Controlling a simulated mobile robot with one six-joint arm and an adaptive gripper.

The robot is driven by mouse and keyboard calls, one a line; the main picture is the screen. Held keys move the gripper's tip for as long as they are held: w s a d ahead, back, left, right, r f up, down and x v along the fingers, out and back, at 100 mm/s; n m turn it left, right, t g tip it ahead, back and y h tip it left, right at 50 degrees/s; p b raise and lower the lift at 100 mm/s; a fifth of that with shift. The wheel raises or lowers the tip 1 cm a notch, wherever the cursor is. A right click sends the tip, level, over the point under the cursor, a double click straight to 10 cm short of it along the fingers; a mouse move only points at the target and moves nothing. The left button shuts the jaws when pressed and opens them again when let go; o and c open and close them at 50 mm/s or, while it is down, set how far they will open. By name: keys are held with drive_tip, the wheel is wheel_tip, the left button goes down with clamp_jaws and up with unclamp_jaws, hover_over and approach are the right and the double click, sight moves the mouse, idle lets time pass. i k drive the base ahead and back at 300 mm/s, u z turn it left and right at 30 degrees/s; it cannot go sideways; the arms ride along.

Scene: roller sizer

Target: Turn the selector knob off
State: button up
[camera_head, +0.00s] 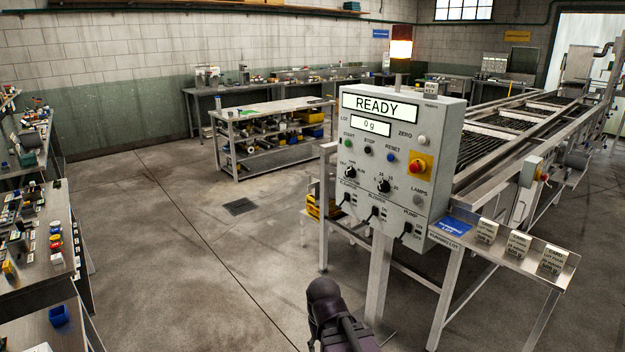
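The grey control panel (395,165) stands upright right of centre, with a lit display reading READY and a smaller one reading 0 g. Two black rotary knobs sit on its face: a left knob (350,172) with a few position labels, and a right knob (383,186) with a scale of numbers around it. The labels are too small to read surely, and I cannot tell the left knob's exact setting. A dark part of my arm (335,315) shows at the bottom edge, below and left of the panel, apart from it. No gripper fingers show.
A red emergency button (416,166) and several small buttons and switches share the panel. A sloped metal shelf with tags (505,252) juts out at right. A long roller conveyor runs behind. A workbench (270,108) stands behind left. The floor (200,260) left of the panel is clear.

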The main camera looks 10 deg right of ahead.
sight(350, 172)
drive_tip(key=u, duration=0.4)
drive_tip(key=k, duration=0.75)
drive_tip(key=u, duration=0.15)
drive_tip(key=i, duration=1.05)
drive_tip(key=z, duration=1)
drive_tip(key=i, duration=0.6)
drive_tip(key=z, duration=0.7)
drive_tip(key=i, duration=0.95)
drive_tip(key=z, duration=0.25)
